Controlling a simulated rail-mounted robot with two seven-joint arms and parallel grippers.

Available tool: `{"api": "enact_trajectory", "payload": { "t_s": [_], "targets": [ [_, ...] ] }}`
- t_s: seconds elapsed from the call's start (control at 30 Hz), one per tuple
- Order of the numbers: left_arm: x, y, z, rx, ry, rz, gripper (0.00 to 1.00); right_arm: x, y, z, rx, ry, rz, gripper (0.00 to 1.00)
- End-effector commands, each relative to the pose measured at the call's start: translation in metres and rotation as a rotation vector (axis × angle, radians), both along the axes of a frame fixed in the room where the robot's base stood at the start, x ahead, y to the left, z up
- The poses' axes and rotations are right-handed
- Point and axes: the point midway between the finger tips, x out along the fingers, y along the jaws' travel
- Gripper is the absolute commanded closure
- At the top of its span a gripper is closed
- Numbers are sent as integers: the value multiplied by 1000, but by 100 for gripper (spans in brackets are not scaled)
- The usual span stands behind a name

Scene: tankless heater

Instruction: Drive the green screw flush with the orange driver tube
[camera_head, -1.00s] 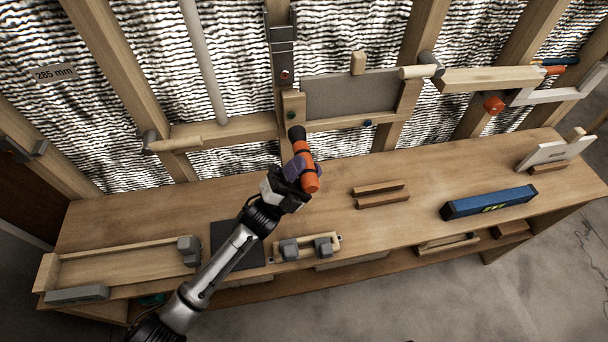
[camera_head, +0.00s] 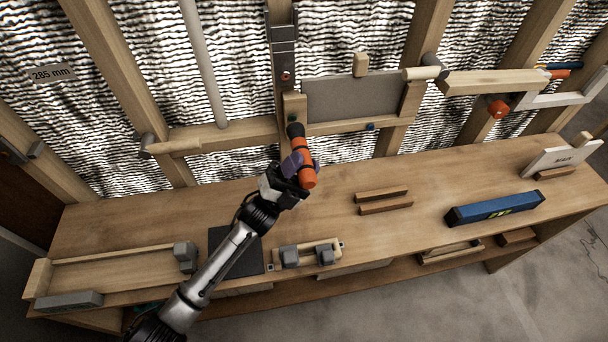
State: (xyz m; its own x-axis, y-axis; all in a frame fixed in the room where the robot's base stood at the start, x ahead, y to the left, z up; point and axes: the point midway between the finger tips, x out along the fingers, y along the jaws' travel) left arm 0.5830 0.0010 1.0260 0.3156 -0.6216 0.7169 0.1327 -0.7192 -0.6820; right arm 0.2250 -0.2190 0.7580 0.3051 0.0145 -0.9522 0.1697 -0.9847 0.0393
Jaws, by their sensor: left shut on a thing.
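The orange driver tube (camera_head: 302,158) has a black nose and is held in my left gripper (camera_head: 295,167). The gripper is shut around the tube's middle, above the workbench. The black nose points up and away toward a small wood block (camera_head: 294,104) on the wall stud. A dark green spot, likely the green screw (camera_head: 292,118), shows on this block just above the nose. I cannot tell whether the nose touches it, or how far the screw stands out. My right gripper is not in view.
The workbench (camera_head: 340,225) runs below the wall, with a blue box (camera_head: 495,208), wood strips (camera_head: 385,202) and a clamp-like fixture (camera_head: 306,253) on it. A grey panel (camera_head: 350,97) sits between the studs right of the block. The bench middle is mostly clear.

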Motion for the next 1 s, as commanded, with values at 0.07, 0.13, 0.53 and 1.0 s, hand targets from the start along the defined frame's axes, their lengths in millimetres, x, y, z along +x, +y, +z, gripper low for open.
{"api": "enact_trajectory", "payload": {
  "t_s": [0.07, 0.13, 0.53, 1.0],
  "targets": [
    [6, 1, -2, 0, -2, 1, 100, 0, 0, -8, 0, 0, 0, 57],
    [11, 2, -2, 0, -2, 1, 100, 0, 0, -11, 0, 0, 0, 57],
    [28, 5, 0, 0, -2, 0, 100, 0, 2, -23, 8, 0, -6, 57],
    [31, 6, 1, -1, -1, -1, 100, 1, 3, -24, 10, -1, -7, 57]
  ]
}}
